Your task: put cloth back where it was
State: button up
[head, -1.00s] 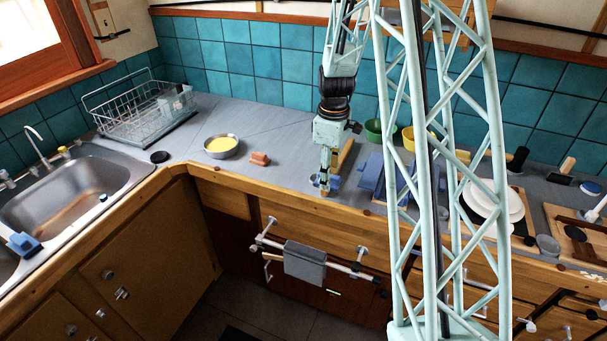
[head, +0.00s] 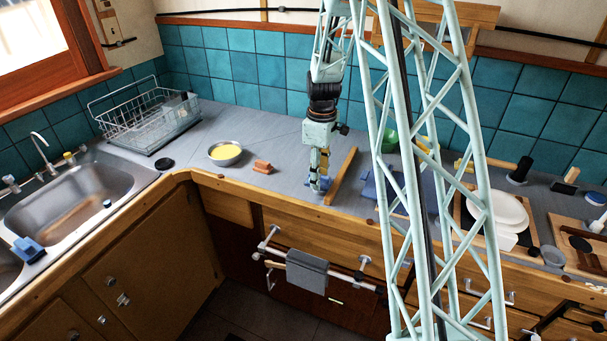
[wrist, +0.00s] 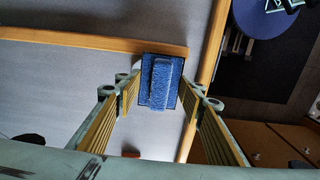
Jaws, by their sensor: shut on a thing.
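A blue, fuzzy cloth (wrist: 160,82) is bunched into a raised ridge between the fingers of my gripper (wrist: 158,112). In the head view my gripper (head: 319,184) points down at the counter's front part, with the blue cloth (head: 325,184) at its fingertips. My gripper is shut on the cloth. The cloth is at or just above the grey counter (head: 285,190); I cannot tell whether it touches. A wooden bar (head: 342,174) lies just right of my gripper and shows beyond the cloth in the wrist view (wrist: 100,43).
A metal bowl with yellow contents (head: 225,153) and an orange-brown block (head: 262,167) are to the left. A blue item (head: 27,249) sits at the sink (head: 75,200). A grey towel (head: 307,271) hangs on the front rail. My lattice arm hides part of the right counter.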

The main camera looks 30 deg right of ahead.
send_over(304, 181)
jog(key=shift+s+f, duration=0.35)
jog(key=shift+s, duration=0.1)
jog(key=shift+w+a, duration=0.1)
jog(key=shift+w, duration=0.3)
jog(key=shift+f, duration=1.85)
jog(key=shift+f, duration=0.1)
jog(key=o, duration=1.3)
